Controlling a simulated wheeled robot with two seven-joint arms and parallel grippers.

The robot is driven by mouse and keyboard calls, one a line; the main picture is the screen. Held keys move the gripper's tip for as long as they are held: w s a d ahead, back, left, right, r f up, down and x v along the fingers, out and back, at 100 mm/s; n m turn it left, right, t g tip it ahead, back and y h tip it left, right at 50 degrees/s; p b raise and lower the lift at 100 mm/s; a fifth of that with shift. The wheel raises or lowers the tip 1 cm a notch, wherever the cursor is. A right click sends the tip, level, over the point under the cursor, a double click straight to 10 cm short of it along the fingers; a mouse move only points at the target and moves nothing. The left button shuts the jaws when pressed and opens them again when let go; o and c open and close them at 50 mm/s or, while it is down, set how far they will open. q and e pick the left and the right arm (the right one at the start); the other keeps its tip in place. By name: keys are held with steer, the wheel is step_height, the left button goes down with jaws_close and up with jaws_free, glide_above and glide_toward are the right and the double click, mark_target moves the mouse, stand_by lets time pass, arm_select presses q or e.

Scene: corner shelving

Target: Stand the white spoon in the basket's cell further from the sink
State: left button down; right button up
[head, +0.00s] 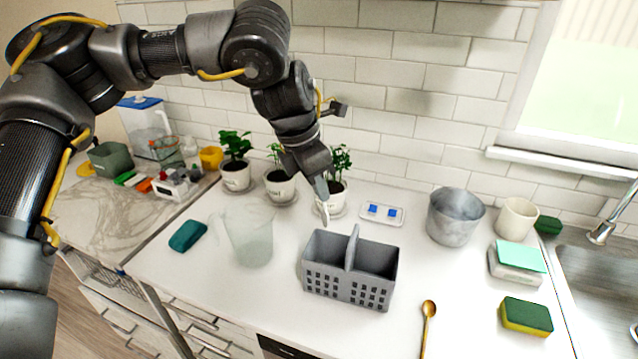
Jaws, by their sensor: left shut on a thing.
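The grey two-cell basket (345,285) stands on the white counter, with a tall divider handle in its middle. Its left cell is the one further from the sink (600,290). My left gripper (321,188) points down above and behind the left cell. It is shut on a slim pale thing, the white spoon (325,212), whose visible end hangs down just above the basket's back left rim. The fingers hide most of the spoon. My right gripper is not in view.
A clear pitcher (248,236) stands close left of the basket. Potted plants (280,186) stand behind. A wooden spoon (427,325) lies to the right. A metal pot (454,218) and a sponge (526,316) are further right. The counter in front of the pot is clear.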

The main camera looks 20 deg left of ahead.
arm_select(q)
step_height(320, 180, down, 10)
steer(key=b, duration=0.6)
steer(key=shift+b, duration=0.4)
steer(key=shift+d, duration=0.1)
steer(key=c, duration=1.5)
jaws_free()
steer(key=b+v, duration=0.1)
steer(key=v, duration=1)
